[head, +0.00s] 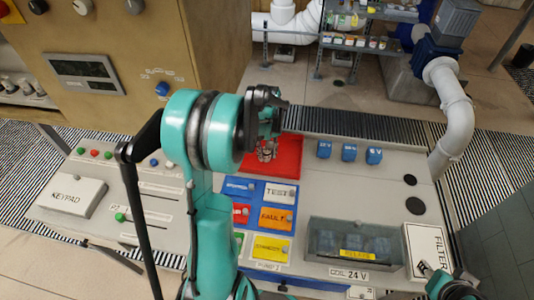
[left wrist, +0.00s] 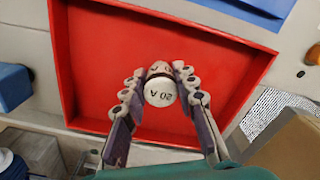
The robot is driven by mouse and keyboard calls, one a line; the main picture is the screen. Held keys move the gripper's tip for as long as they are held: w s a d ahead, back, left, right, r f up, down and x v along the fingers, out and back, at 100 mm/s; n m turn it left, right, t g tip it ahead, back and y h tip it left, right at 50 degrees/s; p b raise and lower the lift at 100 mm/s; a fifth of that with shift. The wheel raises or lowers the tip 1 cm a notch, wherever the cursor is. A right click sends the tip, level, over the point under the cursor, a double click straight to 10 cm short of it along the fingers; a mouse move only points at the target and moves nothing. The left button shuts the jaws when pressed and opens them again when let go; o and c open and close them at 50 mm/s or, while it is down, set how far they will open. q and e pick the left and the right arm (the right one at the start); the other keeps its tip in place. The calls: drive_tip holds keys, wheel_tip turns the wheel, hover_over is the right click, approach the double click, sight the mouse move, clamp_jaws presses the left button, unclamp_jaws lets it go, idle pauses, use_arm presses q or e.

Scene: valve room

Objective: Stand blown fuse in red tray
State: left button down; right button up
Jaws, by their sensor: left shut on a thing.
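The red tray (head: 289,158) lies on the bench panel, behind the coloured tiles. Its floor and raised walls fill much of the left wrist view (left wrist: 110,60). My left gripper (head: 267,152) is over the tray, its fingers pointing down. In the left wrist view it is shut on a fuse (left wrist: 160,90), with a finger on each side. The fuse's pale round end, marked "20 A", faces the wrist camera. I cannot tell whether its lower end touches the tray floor. Part of my right arm's end (head: 457,286) shows at the lower right; its fingers are not clear.
Blue blocks (head: 348,152) stand right of the tray. Labelled tiles, including TEST (head: 278,193) and FAULT (head: 274,219), lie in front of it. A clear-lidded box (head: 353,240) and a FILTER box (head: 425,250) are nearer right. A pale pipe (head: 455,125) rises at the right.

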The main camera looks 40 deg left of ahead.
use_arm(q)
drive_tip(key=shift+s, duration=0.1)
drive_tip(key=c, duration=1.2)
unclamp_jaws()
drive_tip(key=shift+f, duration=0.15)
